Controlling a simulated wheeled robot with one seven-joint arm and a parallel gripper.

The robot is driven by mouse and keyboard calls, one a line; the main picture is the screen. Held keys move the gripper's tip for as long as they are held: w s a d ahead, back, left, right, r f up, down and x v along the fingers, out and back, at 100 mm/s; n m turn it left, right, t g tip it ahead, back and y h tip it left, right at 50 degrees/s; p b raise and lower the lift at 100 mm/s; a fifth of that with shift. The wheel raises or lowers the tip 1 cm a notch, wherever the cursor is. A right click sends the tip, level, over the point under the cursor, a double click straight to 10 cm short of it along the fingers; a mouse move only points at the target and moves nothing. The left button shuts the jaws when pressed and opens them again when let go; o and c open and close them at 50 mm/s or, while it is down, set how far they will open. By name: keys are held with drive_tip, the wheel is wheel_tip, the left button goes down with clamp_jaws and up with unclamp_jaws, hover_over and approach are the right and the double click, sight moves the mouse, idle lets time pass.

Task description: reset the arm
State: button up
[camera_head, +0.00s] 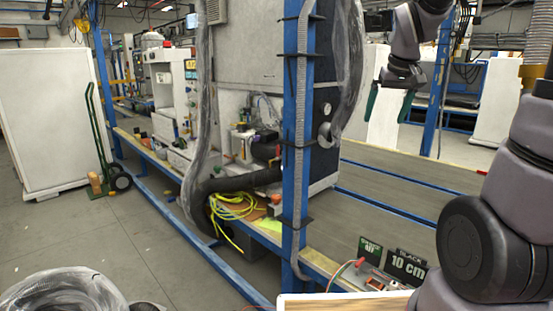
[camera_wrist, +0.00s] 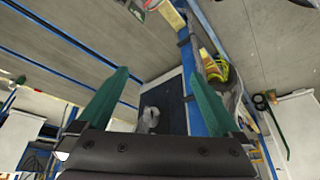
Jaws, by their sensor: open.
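My gripper (camera_head: 389,104) hangs from my raised arm at the upper right of the head view. Its two green fingers point down and stand apart, with nothing between them. In the wrist view my gripper (camera_wrist: 158,75) also shows open and empty, with the fingers spread on both sides. My arm's grey and black links fill the right edge of the head view; the middle of the arm is out of frame.
A blue post (camera_head: 297,130) with a grey conduit stands left of my gripper. Yellow cable (camera_head: 232,207) lies on the bench behind it. A "BLACK 10 cm" sign (camera_head: 406,267) is at lower right. A white panel (camera_head: 48,120) and green hand truck (camera_head: 100,140) stand left. Grey floor lies open at left.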

drive_tip(key=s+a+r+m+t+y, duration=0.1)
drive_tip(key=s+a+r+m, duration=0.1)
drive_tip(key=s, duration=0.6)
drive_tip(key=s+a+r+m+t+y, duration=0.1)
drive_tip(key=s+a+r, duration=0.1)
drive_tip(key=s, duration=0.7)
drive_tip(key=shift+s+r+m, duration=0.25)
drive_tip(key=shift+r+m, duration=0.15)
drive_tip(key=shift+r, duration=0.2)
